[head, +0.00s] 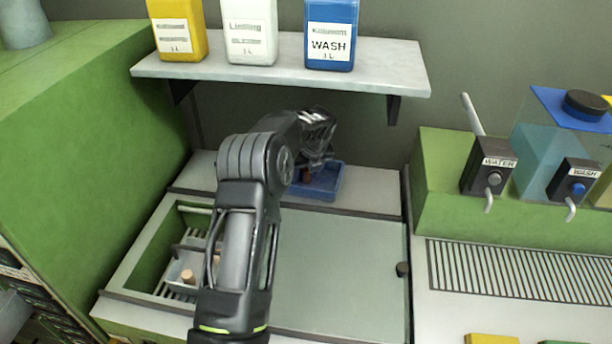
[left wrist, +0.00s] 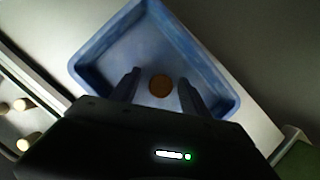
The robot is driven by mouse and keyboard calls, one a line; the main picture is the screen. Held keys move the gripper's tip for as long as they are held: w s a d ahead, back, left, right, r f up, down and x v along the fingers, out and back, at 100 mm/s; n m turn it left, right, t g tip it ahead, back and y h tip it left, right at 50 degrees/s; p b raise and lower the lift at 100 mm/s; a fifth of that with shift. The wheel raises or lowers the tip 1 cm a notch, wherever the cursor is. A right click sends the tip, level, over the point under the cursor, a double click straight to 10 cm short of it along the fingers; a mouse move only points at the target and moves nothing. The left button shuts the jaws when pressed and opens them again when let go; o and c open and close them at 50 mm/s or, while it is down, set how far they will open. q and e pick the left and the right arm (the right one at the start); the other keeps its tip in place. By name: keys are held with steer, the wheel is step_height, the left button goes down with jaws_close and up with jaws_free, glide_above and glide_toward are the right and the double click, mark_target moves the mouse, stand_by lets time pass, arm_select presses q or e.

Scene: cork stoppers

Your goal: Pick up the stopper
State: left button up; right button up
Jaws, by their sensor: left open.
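A round brown stopper (left wrist: 160,86) sits in the blue tray (left wrist: 215,72). In the left wrist view my left gripper (left wrist: 158,76) is open, with one finger on each side of the stopper and a gap at both sides. In the head view the left gripper (head: 317,150) reaches down over the tray (head: 325,183), and a dark reddish part of the stopper (head: 307,176) shows below it. The arm hides the tray's left part. My right gripper is not in view.
A sunken bay with a rack (head: 172,286) lies left of my arm, with a pale stopper (head: 188,276) in it. A shelf (head: 290,72) with several bottles hangs above the tray. The flat pale lid (head: 340,270) in front is clear. A green block (head: 90,150) stands left.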

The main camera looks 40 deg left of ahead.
arm_select(q)
jaws_close()
stand_by(0.5)
steer(key=shift+d+r, duration=0.1)
steer(key=shift+r, duration=0.05)
